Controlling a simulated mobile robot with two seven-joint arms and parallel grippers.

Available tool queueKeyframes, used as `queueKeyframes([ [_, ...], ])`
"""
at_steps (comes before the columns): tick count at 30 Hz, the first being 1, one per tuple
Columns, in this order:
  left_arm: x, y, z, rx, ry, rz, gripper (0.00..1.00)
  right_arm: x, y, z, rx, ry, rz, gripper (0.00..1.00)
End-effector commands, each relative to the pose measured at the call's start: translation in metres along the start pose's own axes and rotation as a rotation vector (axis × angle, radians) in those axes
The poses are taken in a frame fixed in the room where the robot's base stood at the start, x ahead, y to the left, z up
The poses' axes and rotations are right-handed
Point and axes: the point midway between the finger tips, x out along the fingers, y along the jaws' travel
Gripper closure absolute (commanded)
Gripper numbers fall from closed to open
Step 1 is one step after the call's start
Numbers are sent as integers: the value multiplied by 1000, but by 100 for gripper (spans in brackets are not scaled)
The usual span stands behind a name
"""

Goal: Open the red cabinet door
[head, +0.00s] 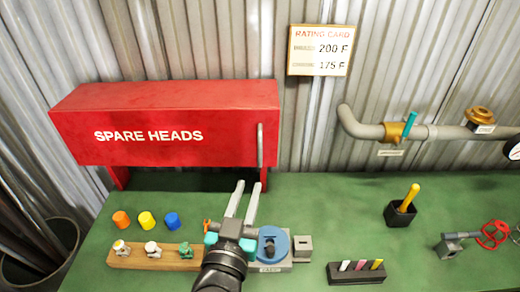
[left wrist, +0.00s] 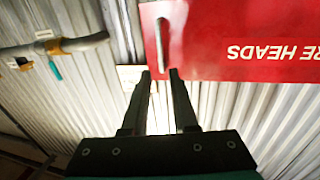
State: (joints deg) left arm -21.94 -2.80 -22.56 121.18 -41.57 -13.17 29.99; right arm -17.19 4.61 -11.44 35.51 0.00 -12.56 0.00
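The red cabinet (head: 165,95) stands on legs at the back left, and its front door (head: 150,145) reads SPARE HEADS. The door looks shut. A grey vertical bar handle (head: 260,146) is at the door's right end. The handle (left wrist: 162,45) also shows in the left wrist view, where the picture is upside down, just beyond the fingertips. My left gripper (head: 248,186) is open and empty, its fingers pointing up towards the handle from below and in front. The fingers (left wrist: 160,74) look apart from the handle. My right gripper is not in view.
The green bench top (head: 340,215) holds orange, yellow and blue caps (head: 146,219), a wooden rack (head: 150,257) of small heads, a blue round fixture (head: 272,243) close to my left gripper, and a marker holder (head: 356,272). A pipe (head: 365,131) runs at right along the corrugated wall.

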Motion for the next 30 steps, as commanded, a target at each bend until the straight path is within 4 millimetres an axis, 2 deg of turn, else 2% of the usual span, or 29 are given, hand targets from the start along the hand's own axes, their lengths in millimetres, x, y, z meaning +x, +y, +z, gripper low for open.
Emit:
queueKeyframes([
  [21, 106, 0, 0, 1, -1, -1, 73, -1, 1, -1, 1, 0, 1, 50],
  [30, 129, -1, 1, 1, -2, -1, 73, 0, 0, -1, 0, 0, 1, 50],
])
